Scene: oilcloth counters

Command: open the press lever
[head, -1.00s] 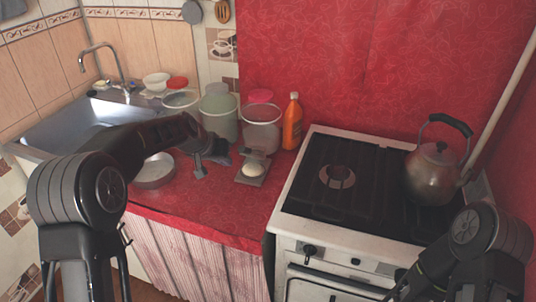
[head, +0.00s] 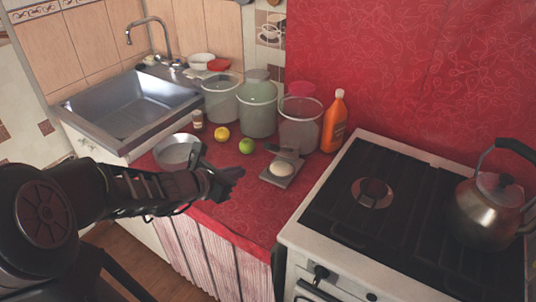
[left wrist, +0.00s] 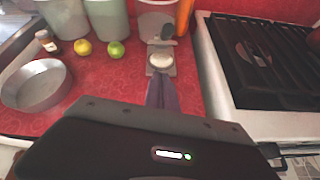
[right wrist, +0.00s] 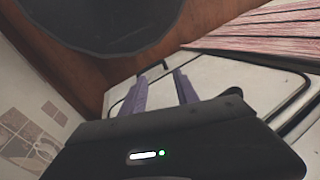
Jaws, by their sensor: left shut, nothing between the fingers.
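The press (head: 271,179) is a small grey plate on the red counter with a whitish round dough ball (head: 282,169) on it. A dark lever part (head: 284,151) shows behind the ball, and it also shows in the left wrist view (left wrist: 168,30). I cannot tell its exact angle. My left gripper (head: 240,172) is shut and empty, left of the press and apart from it in the head view. Its closed fingers (left wrist: 161,92) point towards the press in the left wrist view. My right gripper (right wrist: 162,90) is open and empty, low by a white cabinet front, and out of the head view.
A steel pan (head: 178,152), a lemon (head: 221,134) and a lime (head: 246,146) lie left of the press. Clear containers (head: 300,125) and an orange bottle (head: 334,125) stand behind it. The stove (head: 345,215) with a kettle (head: 486,212) is at the right.

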